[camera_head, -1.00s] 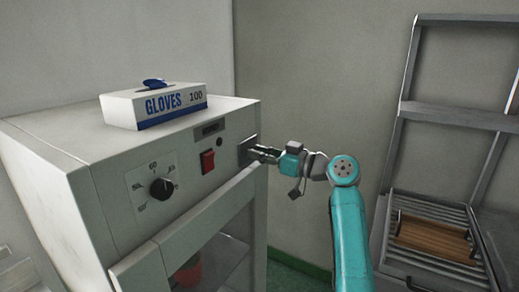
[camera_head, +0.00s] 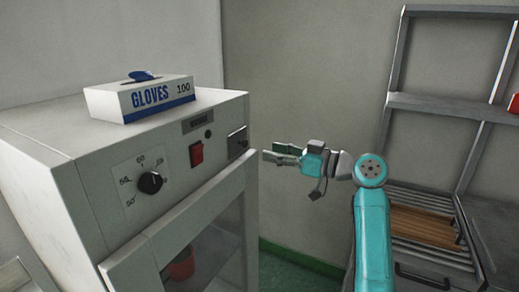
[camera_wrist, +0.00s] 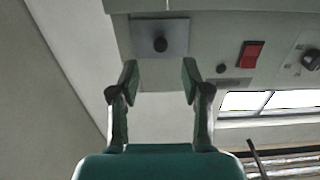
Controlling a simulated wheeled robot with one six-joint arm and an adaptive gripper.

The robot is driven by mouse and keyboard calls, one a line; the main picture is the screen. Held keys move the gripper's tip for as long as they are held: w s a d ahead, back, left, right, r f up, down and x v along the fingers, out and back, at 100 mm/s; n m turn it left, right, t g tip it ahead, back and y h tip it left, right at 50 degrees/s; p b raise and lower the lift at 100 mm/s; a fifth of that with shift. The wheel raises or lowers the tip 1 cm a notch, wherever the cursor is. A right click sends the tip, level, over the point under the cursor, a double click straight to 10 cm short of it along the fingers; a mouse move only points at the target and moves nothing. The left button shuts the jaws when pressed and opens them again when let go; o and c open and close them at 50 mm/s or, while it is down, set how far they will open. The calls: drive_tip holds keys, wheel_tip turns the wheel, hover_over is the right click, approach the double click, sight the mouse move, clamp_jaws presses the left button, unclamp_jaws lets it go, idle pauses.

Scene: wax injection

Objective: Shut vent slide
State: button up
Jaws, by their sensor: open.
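The vent slide is a grey metal plate (camera_head: 237,143) with a dark knob, at the upper right corner of the cabinet's front. In the wrist view the plate (camera_wrist: 176,32) lies ahead, its round knob (camera_wrist: 160,44) centred between the finger lines. My gripper (camera_head: 270,152) is in front of the plate, just right of it in the head view, with a gap between. In the wrist view my gripper (camera_wrist: 160,72) has its two fingers spread with nothing between them. How far the vent is covered, I cannot tell.
The cabinet (camera_head: 90,190) carries a glove box (camera_head: 150,98) on top. Its front has a red switch (camera_head: 196,154) and a dial (camera_head: 150,182), above a glazed door (camera_head: 205,240). A metal rack (camera_head: 440,105) with a brown wooden board stands at the right.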

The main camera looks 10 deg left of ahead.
drive_tip(key=shift+v, duration=1.95)
